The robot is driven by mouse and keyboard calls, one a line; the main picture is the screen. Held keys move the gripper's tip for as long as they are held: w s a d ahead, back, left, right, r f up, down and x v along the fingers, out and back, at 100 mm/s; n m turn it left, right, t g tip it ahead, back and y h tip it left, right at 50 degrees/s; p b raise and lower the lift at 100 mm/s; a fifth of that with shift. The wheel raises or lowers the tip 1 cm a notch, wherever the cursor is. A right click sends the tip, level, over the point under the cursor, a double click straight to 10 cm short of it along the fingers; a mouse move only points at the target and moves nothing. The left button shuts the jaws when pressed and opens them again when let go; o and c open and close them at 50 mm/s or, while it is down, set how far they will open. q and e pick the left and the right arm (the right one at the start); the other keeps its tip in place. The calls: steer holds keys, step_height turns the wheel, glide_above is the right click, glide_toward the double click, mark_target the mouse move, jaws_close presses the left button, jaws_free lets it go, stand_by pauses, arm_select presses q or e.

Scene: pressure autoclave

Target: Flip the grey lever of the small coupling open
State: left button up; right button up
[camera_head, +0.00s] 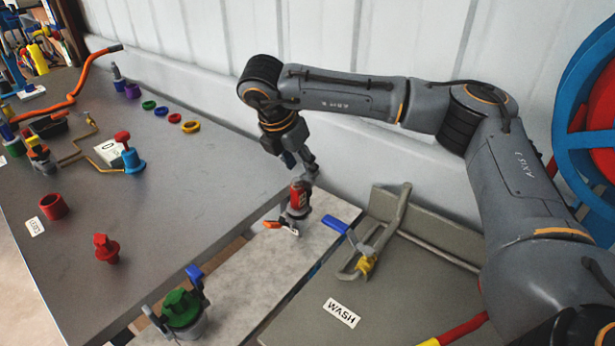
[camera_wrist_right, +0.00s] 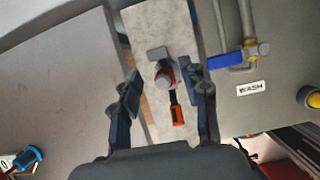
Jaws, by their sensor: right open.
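The small coupling (camera_head: 298,199) has a red body and stands on the pale strip between the two benches. An orange-tipped lever (camera_head: 283,227) sticks out low on its near side. In the right wrist view the coupling (camera_wrist_right: 165,76) lies between and beyond the fingertips, with a grey lever (camera_wrist_right: 157,53) above it and the orange lever (camera_wrist_right: 177,112) below. My right gripper (camera_head: 300,163) is right above the coupling, partly hiding its top. Its fingers (camera_wrist_right: 165,84) are spread, with nothing between their pads that I can see held. My left gripper is out of view.
A blue-handled valve on a grey pipe (camera_head: 362,262) stands to the right, near the WASH label (camera_head: 342,313). A green-topped fitting (camera_head: 182,308) is at the near left. The left bench (camera_head: 180,210) holds a red plug (camera_head: 106,249) and several coloured rings. The wall is close behind.

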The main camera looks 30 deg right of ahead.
mark_target(307, 180)
steer(key=p+x, duration=0.1)
steer(key=x, duration=0.5)
steer(key=shift+w+d, duration=0.1)
steer(key=shift+w, duration=0.1)
steer(key=shift+d+f, duration=0.1)
steer(key=shift+f, duration=0.2)
steer(key=shift+d+f, duration=0.1)
steer(key=shift+f, duration=0.1)
steer(key=shift+w, duration=0.1)
jaws_close()
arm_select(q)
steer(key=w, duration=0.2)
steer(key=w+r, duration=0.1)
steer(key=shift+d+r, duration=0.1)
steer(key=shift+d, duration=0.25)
